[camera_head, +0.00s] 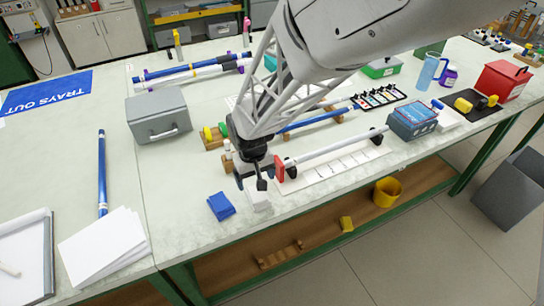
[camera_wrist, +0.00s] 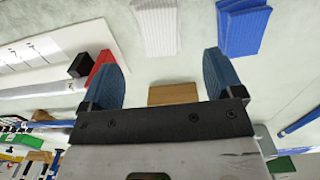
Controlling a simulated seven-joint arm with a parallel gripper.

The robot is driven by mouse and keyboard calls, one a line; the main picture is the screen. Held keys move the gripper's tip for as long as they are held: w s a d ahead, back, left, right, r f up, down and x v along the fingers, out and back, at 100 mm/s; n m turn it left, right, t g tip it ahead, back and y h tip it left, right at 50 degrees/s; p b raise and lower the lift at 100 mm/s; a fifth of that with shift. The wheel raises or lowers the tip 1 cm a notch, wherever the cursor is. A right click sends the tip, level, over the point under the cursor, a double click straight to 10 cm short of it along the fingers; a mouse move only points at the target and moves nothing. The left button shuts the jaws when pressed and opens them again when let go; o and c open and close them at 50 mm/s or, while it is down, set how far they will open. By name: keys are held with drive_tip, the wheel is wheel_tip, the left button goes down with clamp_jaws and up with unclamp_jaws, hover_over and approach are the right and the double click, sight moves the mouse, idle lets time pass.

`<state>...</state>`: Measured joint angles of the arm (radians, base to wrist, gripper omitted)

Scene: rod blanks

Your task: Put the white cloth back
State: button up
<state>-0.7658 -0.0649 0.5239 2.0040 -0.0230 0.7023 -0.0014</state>
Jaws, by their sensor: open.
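The white cloth (camera_head: 260,201), a small folded block, lies on the bench near its front edge. In the wrist view the white cloth (camera_wrist: 155,27) lies ahead of my gripper, between the lines of its two fingers. My gripper (camera_head: 252,180) is just behind the cloth in the head view and partly covers it. In the wrist view my gripper (camera_wrist: 160,75) has its blue fingers wide apart with nothing between them. A blue folded cloth (camera_head: 221,206) lies just left of the white one; it also shows in the wrist view (camera_wrist: 243,27).
A white rod (camera_head: 335,147) with a red end piece rests on black supports just right of my gripper. A grey box (camera_head: 159,117) stands at the left. White sheets (camera_head: 103,245) and a blue rod (camera_head: 102,175) lie further left. Bare bench lies left of the blue cloth.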

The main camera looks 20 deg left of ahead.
sight(259, 193)
drive_tip(key=shift+r, duration=1.85)
drive_tip(key=d+r+m, duration=0.1)
drive_tip(key=d+r, duration=0.3)
drive_tip(key=d, duration=0.4)
drive_tip(key=d+r+m+t, duration=0.1)
drive_tip(key=d+r+m, duration=0.1)
drive_tip(key=d+r, duration=0.4)
drive_tip(key=d+r+m, duration=0.1)
drive_tip(key=d+r, duration=0.2)
drive_tip(key=d, duration=0.6)
drive_tip(key=s+d+r+m+t, duration=0.1)
drive_tip(key=s+d+r+m, duration=0.1)
drive_tip(key=s+d, duration=0.5)
drive_tip(key=s+d+r+m, duration=0.3)
drive_tip(key=s+d, duration=0.3)
drive_tip(key=d, duration=0.5)
drive_tip(key=shift+s+d+r+t, duration=0.3)
drive_tip(key=shift+s+r+t, duration=0.1)
drive_tip(key=shift+r, duration=0.2)
